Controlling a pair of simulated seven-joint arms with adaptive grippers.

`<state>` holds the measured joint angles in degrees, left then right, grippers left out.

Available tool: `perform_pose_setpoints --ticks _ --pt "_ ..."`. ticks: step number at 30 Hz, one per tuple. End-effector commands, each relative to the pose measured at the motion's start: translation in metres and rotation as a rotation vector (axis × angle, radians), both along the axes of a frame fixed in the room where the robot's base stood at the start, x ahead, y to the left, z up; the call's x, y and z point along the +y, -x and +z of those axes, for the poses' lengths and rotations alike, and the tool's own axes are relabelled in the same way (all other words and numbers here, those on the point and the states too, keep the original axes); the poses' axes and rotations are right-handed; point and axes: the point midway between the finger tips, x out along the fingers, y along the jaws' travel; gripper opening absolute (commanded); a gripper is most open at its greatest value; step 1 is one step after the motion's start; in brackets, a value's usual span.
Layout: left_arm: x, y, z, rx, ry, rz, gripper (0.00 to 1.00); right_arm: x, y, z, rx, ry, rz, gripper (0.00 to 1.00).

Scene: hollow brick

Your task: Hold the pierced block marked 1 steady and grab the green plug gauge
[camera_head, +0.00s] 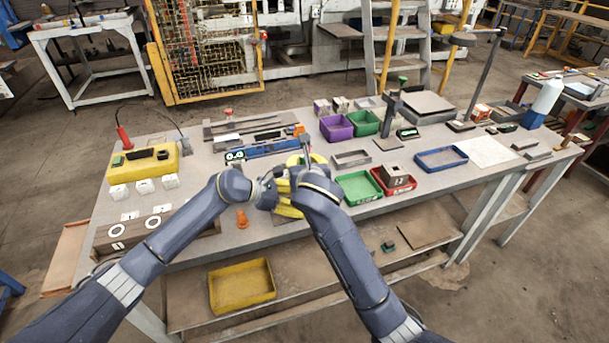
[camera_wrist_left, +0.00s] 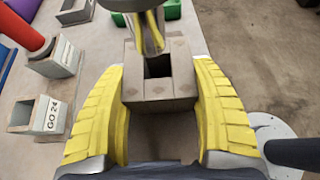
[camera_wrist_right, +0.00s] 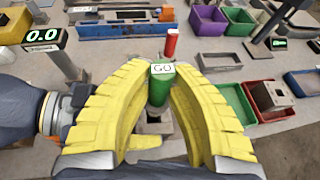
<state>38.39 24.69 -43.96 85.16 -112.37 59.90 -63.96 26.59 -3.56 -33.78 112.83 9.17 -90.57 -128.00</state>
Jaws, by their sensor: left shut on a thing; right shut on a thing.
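The pierced block, grey with a square hole, sits between the yellow fingers of my left gripper (camera_wrist_left: 160,115); its top face (camera_wrist_left: 182,86) shows in the left wrist view. I cannot read a number 1 on it. The green plug gauge (camera_wrist_right: 158,92), with a white GO label, stands between the yellow fingers of my right gripper (camera_wrist_right: 162,105), which is shut on it. In the right wrist view the gauge is just above the block; its lower end is hard to make out. In the head view both grippers meet at the bench's front middle, with block and gauge mostly hidden.
A red gauge (camera_wrist_right: 172,43) stands behind the green one. Grey holders (camera_wrist_left: 40,115) are left of the block. Purple (camera_head: 336,127), green (camera_head: 357,187) and red bins stand to the right. A 0.0 display (camera_wrist_right: 42,36) stands at the left.

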Motion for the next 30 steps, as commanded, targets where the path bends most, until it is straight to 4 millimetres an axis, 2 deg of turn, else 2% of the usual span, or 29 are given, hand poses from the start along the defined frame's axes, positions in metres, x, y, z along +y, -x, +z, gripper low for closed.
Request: perform_pose_setpoints --ticks 3,7,18,19,24,26,30 --pt "0.0 0.0 0.0 0.0 0.0 -0.001 0.45 0.0 0.0 0.016 -0.003 -0.003 0.0 0.0" --pt "-0.001 0.0 0.0 0.0 0.0 -0.001 0.45 0.001 0.0 0.025 -0.002 -0.003 0.001 0.0" --pt "-0.001 0.001 0.0 0.002 0.001 -0.001 0.45 0.0 0.0 0.03 -0.001 -0.001 0.0 0.0" --pt "-0.001 0.001 0.0 0.002 0.001 -0.001 0.63 0.0 0.0 0.03 -0.001 -0.001 0.0 0.0" --pt "-0.001 0.001 0.0 0.001 0.0 -0.002 0.83 0.0 0.0 0.03 -0.001 -0.001 0.0 0.0" --pt "-0.001 0.0 0.0 0.0 0.0 -0.001 0.88 0.0 0.0 0.03 -0.001 -0.001 0.0 0.0" --pt "0.0 0.0 0.0 0.0 0.0 -0.001 0.88 0.0 0.0 0.029 -0.001 -0.001 0.0 0.0"
